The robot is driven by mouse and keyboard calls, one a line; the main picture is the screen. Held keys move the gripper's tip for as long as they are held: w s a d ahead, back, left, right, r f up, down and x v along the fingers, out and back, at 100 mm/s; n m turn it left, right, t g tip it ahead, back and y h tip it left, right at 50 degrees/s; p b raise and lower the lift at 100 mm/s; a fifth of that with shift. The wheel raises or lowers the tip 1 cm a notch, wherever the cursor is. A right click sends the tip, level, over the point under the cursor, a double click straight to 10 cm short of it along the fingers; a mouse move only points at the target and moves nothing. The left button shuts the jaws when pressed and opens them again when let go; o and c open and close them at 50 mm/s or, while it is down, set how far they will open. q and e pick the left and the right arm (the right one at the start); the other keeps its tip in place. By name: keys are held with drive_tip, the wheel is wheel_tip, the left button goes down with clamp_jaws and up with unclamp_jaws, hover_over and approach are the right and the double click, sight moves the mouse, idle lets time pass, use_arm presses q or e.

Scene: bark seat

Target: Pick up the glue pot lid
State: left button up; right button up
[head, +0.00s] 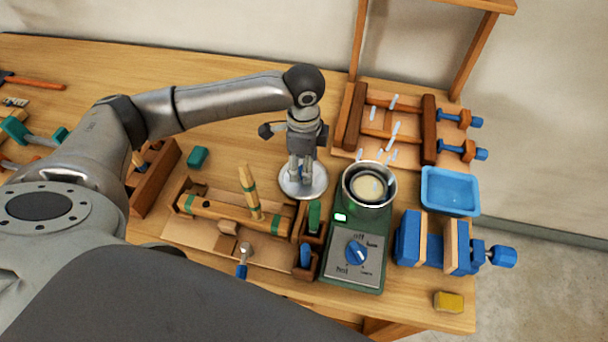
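The glue pot lid (316,189) is a round, silvery-white disc to the left of the glue pot. My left gripper (302,180) points straight down over the middle of the lid, with its fingertips at the lid's centre. The fingers hide the centre of the lid, so I cannot tell whether they are closed on a knob. The lid looks flat and at or close to the table top. The glue pot (372,208) stands uncovered on a green heater with a blue dial, and pale glue shows inside. My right gripper is not in view.
A wooden jig with a green-banded stick (249,190) lies left of the lid. A wooden frame with blue-handled clamps (470,120) is behind the pot. A blue tray (450,206), a blue vise (410,240) and a yellow block (448,301) are at the right.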

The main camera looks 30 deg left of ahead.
use_arm(q)
drive_tip(key=shift+f, duration=1.25)
drive_tip(key=c, duration=1)
wheel_tip(320, 180, up, 10)
drive_tip(key=shift+r+b, duration=0.1)
drive_tip(key=shift+b, duration=0.4)
drive_tip(key=shift+c, duration=0.2)
